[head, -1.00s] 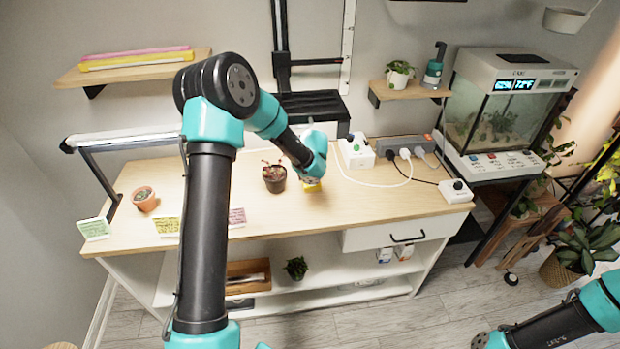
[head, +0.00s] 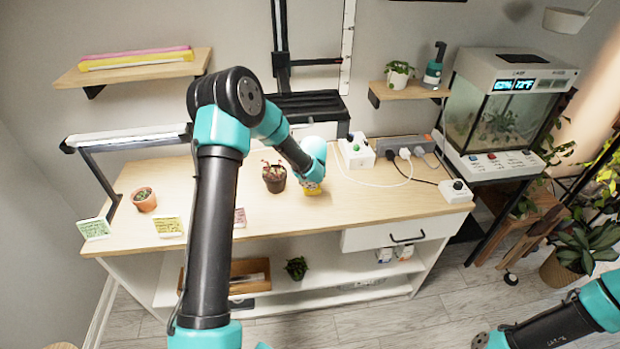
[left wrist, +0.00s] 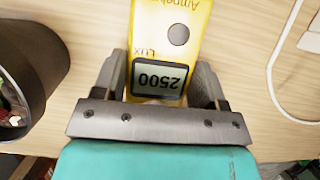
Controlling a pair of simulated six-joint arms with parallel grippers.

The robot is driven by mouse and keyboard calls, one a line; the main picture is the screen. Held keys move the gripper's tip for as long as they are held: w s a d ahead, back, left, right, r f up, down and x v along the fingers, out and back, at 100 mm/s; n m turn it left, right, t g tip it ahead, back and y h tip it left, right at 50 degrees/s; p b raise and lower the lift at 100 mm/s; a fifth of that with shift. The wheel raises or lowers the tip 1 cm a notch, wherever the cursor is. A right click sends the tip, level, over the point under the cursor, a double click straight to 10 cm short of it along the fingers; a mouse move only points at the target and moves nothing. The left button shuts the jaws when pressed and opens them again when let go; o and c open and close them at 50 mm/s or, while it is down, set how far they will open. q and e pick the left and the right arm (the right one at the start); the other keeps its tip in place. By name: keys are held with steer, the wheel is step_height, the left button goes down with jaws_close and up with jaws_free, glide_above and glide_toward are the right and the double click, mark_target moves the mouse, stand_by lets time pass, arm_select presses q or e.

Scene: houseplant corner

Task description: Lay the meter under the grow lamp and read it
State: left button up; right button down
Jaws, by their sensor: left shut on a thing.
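My left gripper (left wrist: 162,70) is shut on a yellow meter (left wrist: 178,20), its fingers along both sides. In the head view the meter (head: 312,189) shows as a small yellow patch under my left gripper (head: 313,184), right of the dark plant pot. I cannot tell whether it touches the table. A white lamp bar (head: 125,136) on a black stand, probably the grow lamp, is at the table's left end. My right gripper is out of view.
A dark pot (head: 274,181) stands just left of the meter; it also shows in the left wrist view (left wrist: 30,75). A white socket box (head: 357,153) and its cable lie to the right. A terracotta pot (head: 145,202) and cards (head: 168,226) sit at left.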

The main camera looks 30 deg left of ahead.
arm_select(q)
steer(key=shift+f, duration=0.15)
steer(key=o, duration=1)
steer(key=shift+s+d+r, duration=0.15)
steer(key=shift+d+r, duration=0.05)
steer(key=shift+r, duration=0.5)
steer(key=v, duration=0.4)
steer(key=shift+s+d, duration=0.1)
steer(key=shift+s, duration=0.1)
steer(key=s+d, duration=0.2)
steer(key=s, duration=0.1)
steer(key=s+d, duration=0.5)
steer(key=s, duration=0.1)
steer(key=shift+d+f, duration=0.1)
steer(key=shift+d, duration=0.05)
